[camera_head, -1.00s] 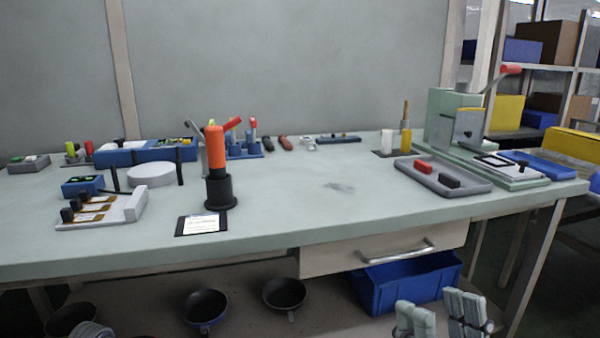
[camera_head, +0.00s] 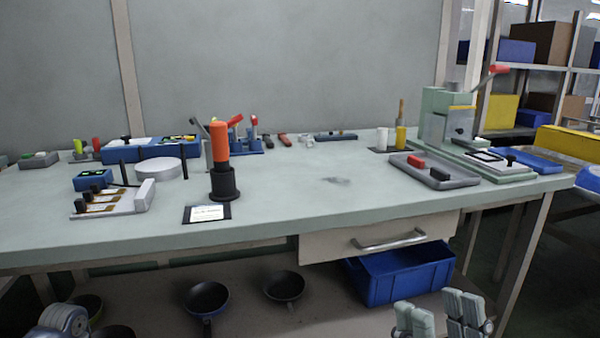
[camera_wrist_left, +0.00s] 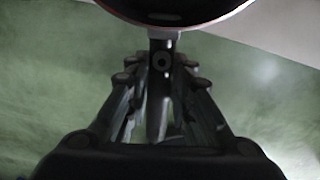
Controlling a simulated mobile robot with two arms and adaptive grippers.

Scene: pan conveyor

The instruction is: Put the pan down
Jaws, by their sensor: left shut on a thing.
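In the left wrist view, my left gripper (camera_wrist_left: 160,100) is shut on the handle of a dark pan (camera_wrist_left: 180,12). I cannot tell which, if any, is the held one. My right gripper (camera_head: 439,318) is open and empty at the bottom edge.
The workbench (camera_head: 330,205) spans the view above the lower shelf (camera_head: 245,318). A drawer (camera_head: 330,245) and a blue bin (camera_head: 405,278) sit under its right half. An orange-handled tool (camera_head: 221,165) stands on the bench. The bench's middle is clear.

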